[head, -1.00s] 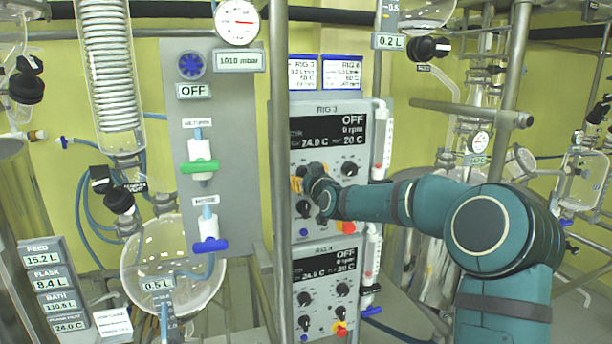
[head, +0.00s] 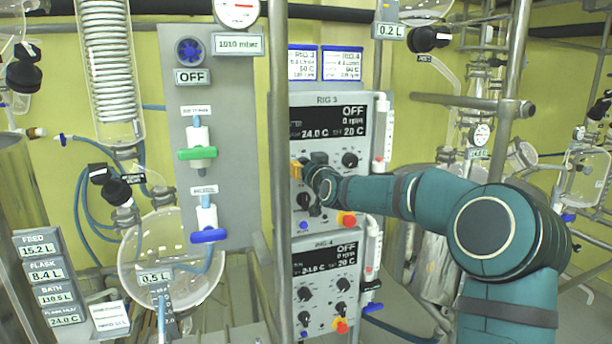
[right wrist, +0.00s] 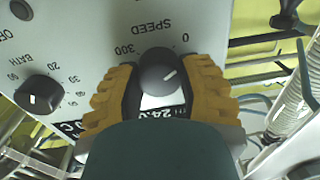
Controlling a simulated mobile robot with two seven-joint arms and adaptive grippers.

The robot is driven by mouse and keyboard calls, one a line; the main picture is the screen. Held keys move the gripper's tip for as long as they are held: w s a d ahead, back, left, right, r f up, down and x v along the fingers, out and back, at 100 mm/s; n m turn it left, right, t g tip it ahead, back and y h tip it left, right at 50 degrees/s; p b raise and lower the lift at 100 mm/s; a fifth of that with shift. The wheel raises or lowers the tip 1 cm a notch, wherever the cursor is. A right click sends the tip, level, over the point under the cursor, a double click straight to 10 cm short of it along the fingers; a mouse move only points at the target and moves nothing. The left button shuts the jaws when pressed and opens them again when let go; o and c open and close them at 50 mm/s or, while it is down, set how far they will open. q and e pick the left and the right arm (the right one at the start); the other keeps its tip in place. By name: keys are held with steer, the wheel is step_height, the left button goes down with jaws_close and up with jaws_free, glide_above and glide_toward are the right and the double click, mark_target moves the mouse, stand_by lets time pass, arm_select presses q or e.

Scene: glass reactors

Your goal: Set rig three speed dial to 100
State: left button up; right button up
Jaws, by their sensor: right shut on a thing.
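The rig three control box (head: 327,99) shows in the head view behind a vertical steel post. Its display (head: 328,122) reads OFF, 0 rpm, 24.0 C and 20 C. My right gripper (head: 298,171) reaches its front from the right and hides the speed dial there. In the right wrist view, the black speed dial (right wrist: 158,70) sits between the yellow finger pads of my right gripper (right wrist: 160,88), which is shut on it. Its white mark points up and right. The upside-down scale shows 0 at upper right and 300 at upper left. My left gripper is out of view.
The bath knob (right wrist: 41,95) sits beside the speed dial. A red and yellow knob (head: 347,218) lies below my right wrist. The rig four box (head: 323,241) is underneath. The steel post (head: 280,200) stands close left of my gripper.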

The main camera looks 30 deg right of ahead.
steer(key=m+b, duration=0.3)
steer(key=b, duration=0.1)
steer(key=shift+m, duration=0.4)
steer(key=shift+m+b, duration=0.55)
steer(key=shift+m, duration=0.45)
steer(key=shift+m+b, duration=0.3)
steer(key=shift+m, duration=0.6)
steer(key=m, duration=0.3)
steer(key=shift+d+r+m+h, duration=0.1)
steer(key=shift+m+h, duration=0.3)
steer(key=shift+m, duration=2.2)
steer(key=o, duration=1.2)
